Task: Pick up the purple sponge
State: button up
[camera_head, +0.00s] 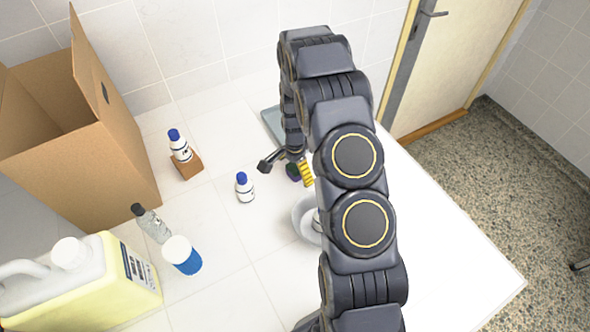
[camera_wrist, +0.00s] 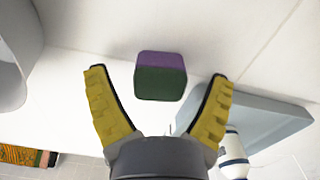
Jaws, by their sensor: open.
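The purple sponge (camera_wrist: 160,60) is a small block with a purple side and a dark green side. In the wrist view it lies on the white tabletop, ahead of my gripper (camera_wrist: 158,76) and in line with the gap between its yellow-padded fingers. The fingers are spread wide, with clear space on both sides of the sponge and no visible contact. In the head view my gripper (camera_head: 287,168) is low over the table, and the sponge (camera_head: 292,171) shows small and partly hidden beside a yellow finger pad.
A grey bowl (camera_head: 304,216) stands close by, partly behind my arm. A grey-blue tray (camera_wrist: 262,118) lies on the other side.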

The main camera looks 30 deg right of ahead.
jog(key=c, duration=0.8)
jog(key=shift+r, duration=0.1)
